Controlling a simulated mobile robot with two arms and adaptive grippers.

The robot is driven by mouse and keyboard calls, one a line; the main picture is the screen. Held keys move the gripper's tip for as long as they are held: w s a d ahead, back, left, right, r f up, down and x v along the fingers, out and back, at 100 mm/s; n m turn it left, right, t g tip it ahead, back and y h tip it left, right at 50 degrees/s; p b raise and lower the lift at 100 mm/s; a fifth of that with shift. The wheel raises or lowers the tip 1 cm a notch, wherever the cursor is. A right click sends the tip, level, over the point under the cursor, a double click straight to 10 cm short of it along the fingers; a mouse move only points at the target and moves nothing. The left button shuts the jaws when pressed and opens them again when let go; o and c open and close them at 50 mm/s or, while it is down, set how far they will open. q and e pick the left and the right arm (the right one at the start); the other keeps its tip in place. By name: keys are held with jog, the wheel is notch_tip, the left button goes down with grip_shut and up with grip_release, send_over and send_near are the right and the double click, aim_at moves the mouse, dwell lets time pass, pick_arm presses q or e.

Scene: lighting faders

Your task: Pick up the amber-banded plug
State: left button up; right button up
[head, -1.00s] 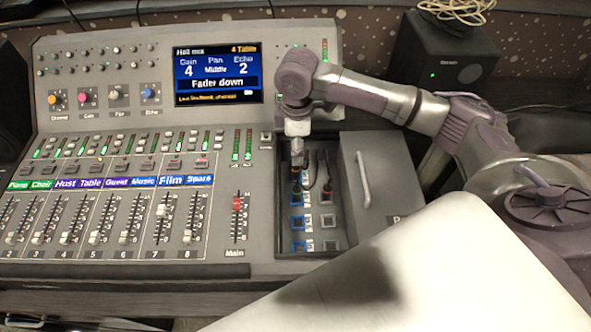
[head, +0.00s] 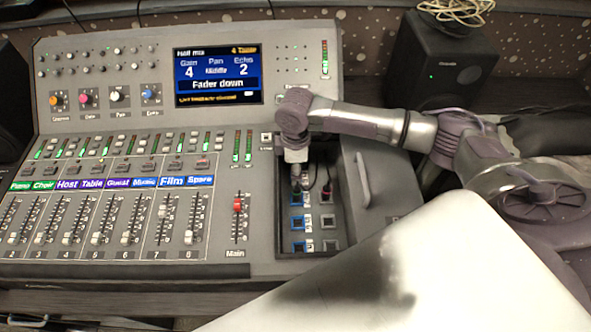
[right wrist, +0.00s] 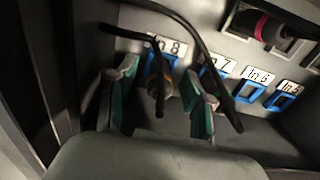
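The amber-banded plug (right wrist: 163,82) shows in the right wrist view in front of the blue-framed socket labelled 8, with a black cable near it. My right gripper (right wrist: 165,108) is open, with its teal-padded fingers apart on either side of the plug. I cannot tell whether either pad touches it. In the head view my right gripper (head: 297,188) points down into the recessed socket bay (head: 309,247) of the mixing desk and hides most of the plug there. My left gripper is not in view.
A second plug with a magenta band (right wrist: 263,27) sits in another socket. Black cables (right wrist: 205,60) arch across the bay close to my fingers. The bay's walls are close, and a grey lid with a handle (head: 363,180) stands at its right. Faders (head: 237,206) lie to the left.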

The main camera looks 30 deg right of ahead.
grip_shut()
jog(key=shift+r, duration=0.1)
jog(key=shift+r, duration=0.15)
notch_tip(320, 180, up, 4)
jog(key=shift+f, duration=0.15)
jog(key=s+d+r+p, duration=0.2)
jog(key=s+r+p, duration=0.2)
jog(key=s+r, duration=0.5)
jog(key=shift+s+d+r, duration=0.35)
jog(key=shift+s+r, duration=0.05)
jog(key=shift+s, duration=0.75)
